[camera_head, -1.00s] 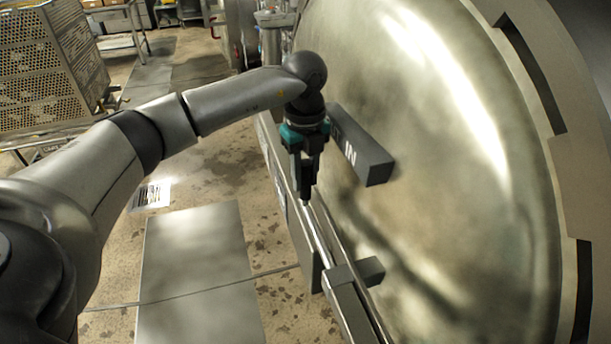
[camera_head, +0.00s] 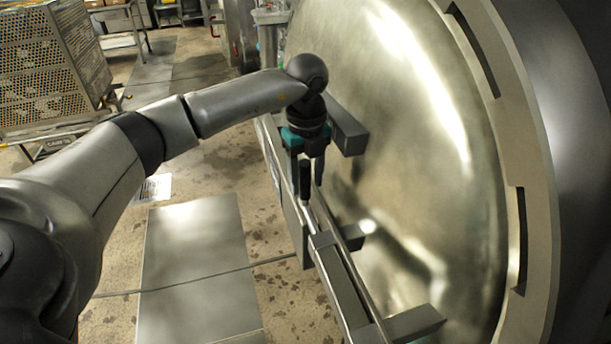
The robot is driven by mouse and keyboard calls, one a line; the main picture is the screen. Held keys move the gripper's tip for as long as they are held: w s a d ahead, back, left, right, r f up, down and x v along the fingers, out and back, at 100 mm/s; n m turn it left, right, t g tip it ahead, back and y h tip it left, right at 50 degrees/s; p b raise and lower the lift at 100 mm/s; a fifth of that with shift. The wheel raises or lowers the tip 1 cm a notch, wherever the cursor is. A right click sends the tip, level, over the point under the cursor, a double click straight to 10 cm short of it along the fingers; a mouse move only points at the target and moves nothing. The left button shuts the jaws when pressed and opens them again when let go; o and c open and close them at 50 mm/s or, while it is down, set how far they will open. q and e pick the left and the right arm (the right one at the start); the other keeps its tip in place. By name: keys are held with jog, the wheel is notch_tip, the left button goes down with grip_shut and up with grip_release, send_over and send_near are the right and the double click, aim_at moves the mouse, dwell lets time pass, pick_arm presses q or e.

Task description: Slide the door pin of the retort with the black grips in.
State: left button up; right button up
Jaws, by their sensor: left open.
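The large round metal retort door (camera_head: 400,130) fills the right of the head view. A long rail or housing (camera_head: 345,285) runs along its lower left edge. A thin bright pin rod (camera_head: 309,215) comes out of the housing's upper end, with a dark upright grip (camera_head: 304,180) near its far end. My left gripper (camera_head: 309,176) points down at this grip, with its fingers open. The grip shows between or just in front of the fingers; I cannot tell if they touch it. My right gripper is not in view.
A dark grey block (camera_head: 347,132) sticks out from the door just right of my gripper. Smaller blocks (camera_head: 350,237) and (camera_head: 415,322) stand along the rail. A perforated crate cart (camera_head: 45,75) stands far left. Floor plates (camera_head: 195,265) lie clear below.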

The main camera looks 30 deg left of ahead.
pick_arm(q)
jog(key=shift+o, duration=0.4)
jog(key=shift+w+a, duration=0.1)
jog(key=shift+r, duration=0.1)
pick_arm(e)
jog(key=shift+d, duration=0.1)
pick_arm(q)
jog(key=shift+r, duration=0.3)
notch_tip(320, 180, up, 14)
jog(key=shift+f, duration=0.25)
jog(key=shift+r, duration=0.5)
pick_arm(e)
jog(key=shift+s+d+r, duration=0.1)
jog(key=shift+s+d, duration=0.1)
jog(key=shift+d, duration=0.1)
pick_arm(q)
jog(key=shift+f, duration=0.1)
